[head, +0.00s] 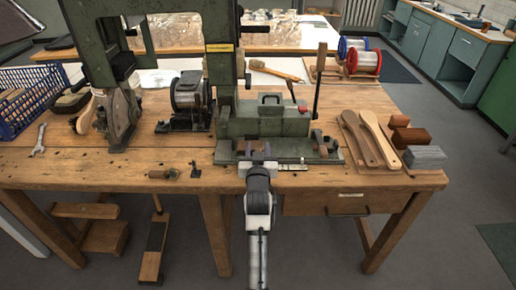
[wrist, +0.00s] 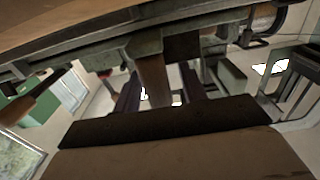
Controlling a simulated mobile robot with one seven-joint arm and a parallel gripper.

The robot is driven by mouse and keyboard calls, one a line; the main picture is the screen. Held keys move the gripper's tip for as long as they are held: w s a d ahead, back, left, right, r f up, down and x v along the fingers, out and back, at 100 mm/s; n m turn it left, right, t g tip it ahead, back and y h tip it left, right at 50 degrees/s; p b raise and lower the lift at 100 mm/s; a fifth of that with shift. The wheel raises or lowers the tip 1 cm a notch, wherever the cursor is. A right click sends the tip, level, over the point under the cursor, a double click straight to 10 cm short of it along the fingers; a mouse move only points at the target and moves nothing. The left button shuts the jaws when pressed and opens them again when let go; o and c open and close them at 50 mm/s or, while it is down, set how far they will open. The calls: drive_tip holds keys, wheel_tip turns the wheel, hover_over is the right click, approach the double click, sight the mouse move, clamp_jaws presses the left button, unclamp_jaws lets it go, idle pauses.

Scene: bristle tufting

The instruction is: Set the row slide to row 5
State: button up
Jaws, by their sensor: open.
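The green tufting machine (head: 262,122) stands on the workbench. Along its front low edge runs a flat metal slide bed (head: 300,160), with a pale scale strip (head: 291,167) at the front; its row marks are too small to read. My gripper (head: 257,152) is at the left part of this bed, its fingers pointing toward the machine. In the wrist view my gripper (wrist: 158,92) is open, with a brown block-like piece (wrist: 152,78) under the metal bed between the two fingers. I cannot tell whether the fingers touch it. The slide's present row cannot be read.
A wooden-knobbed lever (head: 318,75) rises at the machine's right. Wooden brush handles (head: 372,138) and blocks (head: 425,157) lie farther right. A small brass-and-wood tool (head: 164,173) and a wrench (head: 39,140) lie left. The bench front between tool and machine is mostly clear.

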clamp_jaws()
drive_tip(key=shift+a, duration=0.1)
idle(0.4)
